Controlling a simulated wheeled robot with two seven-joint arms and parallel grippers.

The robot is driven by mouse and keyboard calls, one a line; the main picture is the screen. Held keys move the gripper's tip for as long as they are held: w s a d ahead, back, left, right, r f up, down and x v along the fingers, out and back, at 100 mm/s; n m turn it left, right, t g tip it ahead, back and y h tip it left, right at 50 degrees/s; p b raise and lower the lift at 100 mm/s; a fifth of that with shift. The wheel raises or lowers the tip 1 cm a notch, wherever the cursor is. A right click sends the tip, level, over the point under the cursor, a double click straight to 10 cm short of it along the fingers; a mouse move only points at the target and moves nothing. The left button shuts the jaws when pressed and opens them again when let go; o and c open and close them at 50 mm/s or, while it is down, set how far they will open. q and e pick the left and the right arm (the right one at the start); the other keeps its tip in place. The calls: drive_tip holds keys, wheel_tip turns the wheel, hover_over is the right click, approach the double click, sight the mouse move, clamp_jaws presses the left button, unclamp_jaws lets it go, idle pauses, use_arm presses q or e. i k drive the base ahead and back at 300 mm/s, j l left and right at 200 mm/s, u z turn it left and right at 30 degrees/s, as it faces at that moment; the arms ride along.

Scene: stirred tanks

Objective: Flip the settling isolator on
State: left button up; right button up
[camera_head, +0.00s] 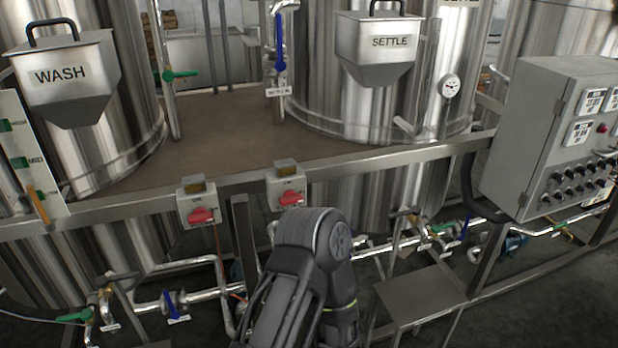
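Two isolator boxes are mounted on the steel rail in front of the tanks. The left isolator (202,215) and the right isolator (290,198) are small grey boxes, each with a red switch handle and a yellowish top. Both red handles lie roughly sideways. Their small labels are too blurred to read. The right one is nearer the settling tank (330,90), whose hopper is marked SETTLE. One of my dark arms rises from the bottom centre, its rounded joint just below the right isolator. No gripper fingers show in view.
The WASH hopper (65,75) is on the tank at left. A grey control cabinet (530,140) with knobs stands at right. Pipes and valves run below the rail (380,162). A small steel platform (420,293) sits right of my arm.

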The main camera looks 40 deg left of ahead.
sight(290, 196)
drive_tip(key=u, duration=3.15)
drive_tip(key=k+l, duration=0.4)
drive_tip(key=l, duration=0.15)
